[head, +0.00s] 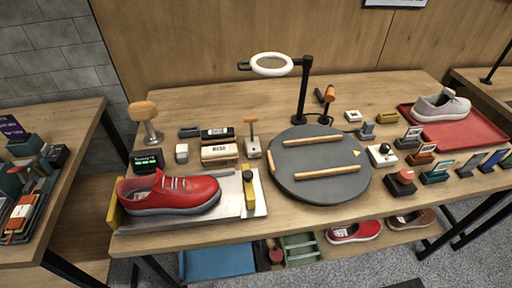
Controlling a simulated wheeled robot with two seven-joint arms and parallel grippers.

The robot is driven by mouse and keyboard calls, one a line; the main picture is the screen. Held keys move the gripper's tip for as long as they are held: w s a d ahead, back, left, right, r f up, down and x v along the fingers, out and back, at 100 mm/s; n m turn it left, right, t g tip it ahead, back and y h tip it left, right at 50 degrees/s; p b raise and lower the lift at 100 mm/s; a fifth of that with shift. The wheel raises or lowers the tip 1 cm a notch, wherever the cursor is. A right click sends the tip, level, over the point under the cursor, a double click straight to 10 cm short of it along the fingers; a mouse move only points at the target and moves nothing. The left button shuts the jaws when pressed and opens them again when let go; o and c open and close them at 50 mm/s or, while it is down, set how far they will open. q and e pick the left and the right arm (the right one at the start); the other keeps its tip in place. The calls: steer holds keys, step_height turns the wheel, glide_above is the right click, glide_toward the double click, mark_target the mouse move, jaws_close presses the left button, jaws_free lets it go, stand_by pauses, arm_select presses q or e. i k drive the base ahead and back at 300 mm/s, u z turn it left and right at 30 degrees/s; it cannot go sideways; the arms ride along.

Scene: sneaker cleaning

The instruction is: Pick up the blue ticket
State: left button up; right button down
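Several small ticket-like cards stand in holders at the right end of the workbench. One blue-looking card (471,163) leans in a small dark holder near the right front edge. At this size I cannot tell for sure which one is the blue ticket. A card in an orange holder (421,153) and one in a teal holder (438,172) stand to the left of them. Neither of my grippers is in view.
A red sneaker (170,193) sits on a white tray at the front left. A round dark turntable (320,188) with wooden bars fills the middle. A ring lamp (272,65) rises behind it. A red tray (470,132) holds a pale shoe at the back right.

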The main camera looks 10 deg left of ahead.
mark_target(485, 167)
steer(key=u, duration=0.9)
steer(key=k, duration=1.3)
steer(key=z, duration=1.75)
steer(key=i, duration=0.5)
steer(key=u, duration=0.05)
